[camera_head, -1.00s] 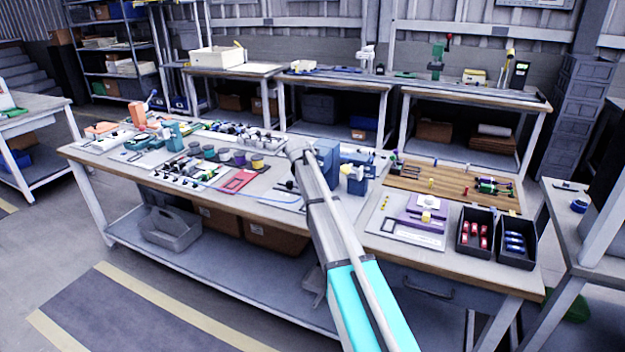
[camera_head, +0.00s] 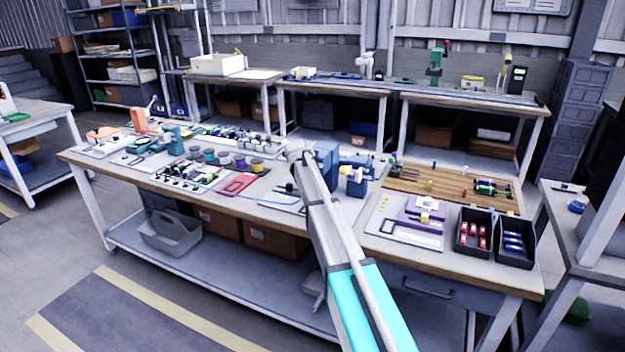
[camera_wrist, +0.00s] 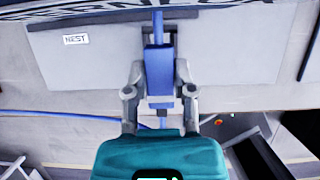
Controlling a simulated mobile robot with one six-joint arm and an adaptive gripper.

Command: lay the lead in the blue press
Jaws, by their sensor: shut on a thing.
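The lead is a thin blue cable (camera_head: 262,199) along the front of the bench; it also shows at the left of the wrist view (camera_wrist: 60,115). My gripper (camera_wrist: 160,72) is shut on a blue block (camera_wrist: 158,80) with a thin blue rod at its far end. This looks like an end piece of the lead, but their join is hidden. In the head view my arm hides the fingers. The blue press (camera_head: 328,160) stands behind my arm, partly covered. I cannot tell whether the held piece touches the surface below.
A grey board with a NEST label (camera_wrist: 76,39) lies below the gripper. A smaller blue device (camera_head: 356,180) stands right of the press. A purple fixture (camera_head: 424,212) and black bins (camera_head: 515,240) are further right. Pots and a red tray (camera_head: 238,184) are at left.

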